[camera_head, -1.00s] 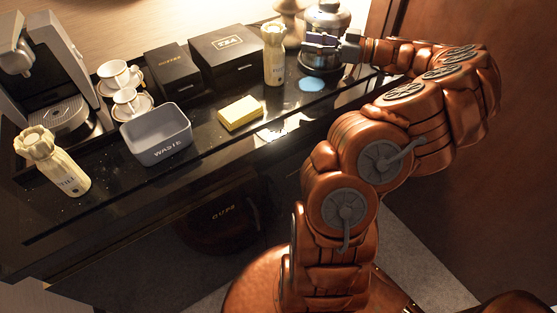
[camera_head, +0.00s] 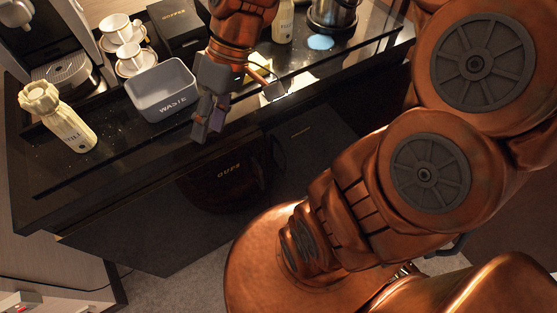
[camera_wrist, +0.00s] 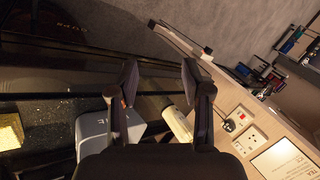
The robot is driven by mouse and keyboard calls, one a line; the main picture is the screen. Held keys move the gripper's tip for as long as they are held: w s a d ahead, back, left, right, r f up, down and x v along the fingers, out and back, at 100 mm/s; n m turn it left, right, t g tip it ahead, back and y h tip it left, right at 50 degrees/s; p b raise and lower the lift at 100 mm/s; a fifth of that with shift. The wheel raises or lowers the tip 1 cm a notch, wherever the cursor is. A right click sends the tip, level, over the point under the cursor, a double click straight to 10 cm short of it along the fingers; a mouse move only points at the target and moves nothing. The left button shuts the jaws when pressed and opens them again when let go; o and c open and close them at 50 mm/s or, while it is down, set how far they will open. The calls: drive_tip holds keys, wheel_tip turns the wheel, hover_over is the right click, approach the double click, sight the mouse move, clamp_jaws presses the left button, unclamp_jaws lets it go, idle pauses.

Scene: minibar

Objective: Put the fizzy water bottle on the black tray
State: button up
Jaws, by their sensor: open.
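A cream bottle (camera_head: 62,122) with a fluted cap stands at the left end of the black counter; its label is only partly legible, resembling "STILL". It also shows in the wrist view (camera_wrist: 178,123), beyond and between the fingers. A second cream bottle (camera_head: 284,24) stands at the back right, its top cut off and its label unreadable; I cannot confirm it is the fizzy one. My gripper (camera_head: 210,125) is open and empty, pointing down in front of the waste bin's right side, apart from both bottles. Its fingers also show in the wrist view (camera_wrist: 158,85).
The grey waste bin (camera_head: 162,92) stands left of my gripper. White cups (camera_head: 122,30), a coffee machine (camera_head: 60,70), a black box (camera_head: 177,25) and a kettle (camera_head: 332,14) stand behind. The counter's front strip is clear.

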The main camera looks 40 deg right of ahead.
drive_tip(key=s+d+f+m+h, duration=0.2)
drive_tip(key=s+d+h, duration=0.1)
drive_tip(key=s, duration=0.3)
drive_tip(key=s+d+f+m+h, duration=0.3)
drive_tip(key=s, duration=0.3)
drive_tip(key=shift+f, duration=0.2)
drive_tip(key=shift+s+d, duration=0.1)
drive_tip(key=shift+c, duration=0.7)
